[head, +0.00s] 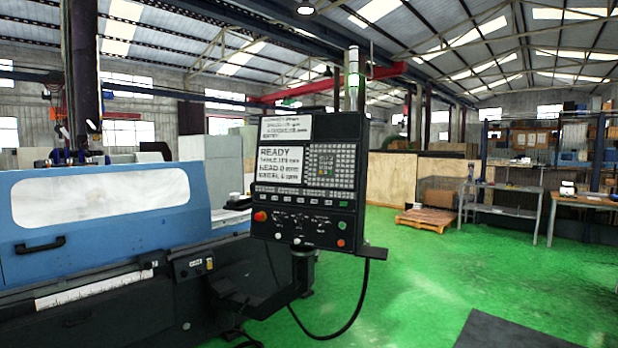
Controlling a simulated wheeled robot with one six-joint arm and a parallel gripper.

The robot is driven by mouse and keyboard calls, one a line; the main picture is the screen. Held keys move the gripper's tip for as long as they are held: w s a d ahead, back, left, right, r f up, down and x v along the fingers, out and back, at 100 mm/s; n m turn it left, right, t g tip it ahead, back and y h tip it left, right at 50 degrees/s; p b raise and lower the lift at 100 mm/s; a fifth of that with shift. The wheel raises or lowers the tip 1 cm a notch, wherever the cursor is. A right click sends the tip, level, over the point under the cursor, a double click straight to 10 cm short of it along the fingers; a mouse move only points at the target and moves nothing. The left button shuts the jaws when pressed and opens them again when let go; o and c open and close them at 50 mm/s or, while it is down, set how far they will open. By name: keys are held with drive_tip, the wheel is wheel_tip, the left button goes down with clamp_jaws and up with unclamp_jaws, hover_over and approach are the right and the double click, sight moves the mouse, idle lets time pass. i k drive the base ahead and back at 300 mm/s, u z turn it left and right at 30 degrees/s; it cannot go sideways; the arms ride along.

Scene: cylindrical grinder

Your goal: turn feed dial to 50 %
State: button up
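The control panel (306,180) of the grinder stands on a short arm in the middle of the head view. Its upper screen shows "READY" and several lines of text. A keypad sits to the right of the screen, with a row of small keys below. The lower part (300,226) carries small knobs, an orange-red button (260,216) at left and another reddish button (341,243) at lower right. The feed dial is too small to tell apart from the other knobs, and its setting cannot be read. My gripper is not in view.
The blue grinder (110,220) with a windowed door and black handle fills the left side. A black cable (350,320) loops below the panel. Green floor (430,270) lies open to the right. Workbenches (500,190) and a pallet (425,219) stand farther back.

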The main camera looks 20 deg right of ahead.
sight(319, 224)
drive_tip(key=u, duration=0.1)
drive_tip(key=i, duration=2)
drive_tip(key=u, duration=0.45)
